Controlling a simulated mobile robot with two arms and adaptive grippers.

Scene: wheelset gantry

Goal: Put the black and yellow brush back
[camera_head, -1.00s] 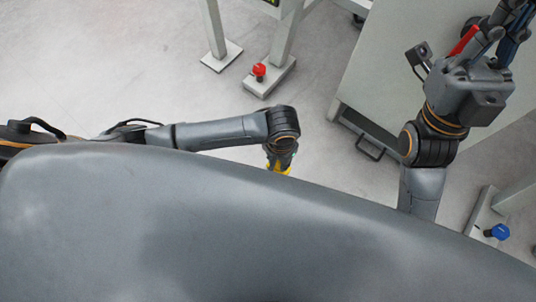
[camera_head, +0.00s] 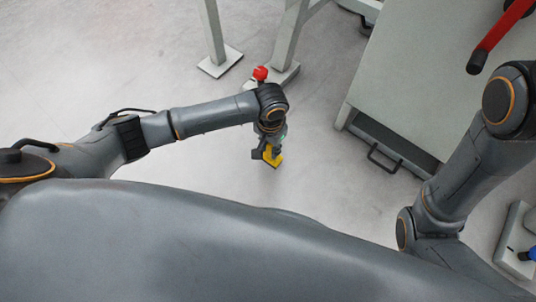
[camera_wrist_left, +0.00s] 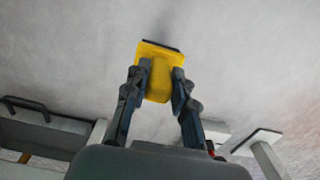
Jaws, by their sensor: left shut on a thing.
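The black and yellow brush (camera_head: 274,157) is in my left gripper (camera_head: 268,146), above the floor. It also shows in the left wrist view (camera_wrist_left: 159,58), its yellow body between the two fingers (camera_wrist_left: 163,82) and a dark edge at its far end. The left fingers are shut on it from both sides. In the head view my left wrist hides part of the brush. My right arm shows at the right of the head view, but its gripper is out of the picture.
A grey cabinet (camera_head: 425,75) with a dark handle (camera_head: 383,160) stands at the right. A red bar (camera_head: 500,40) crosses the top right corner. Grey posts with foot plates (camera_head: 221,67) stand at the back, with a red knob (camera_head: 260,73). Open floor (camera_head: 130,60) lies left.

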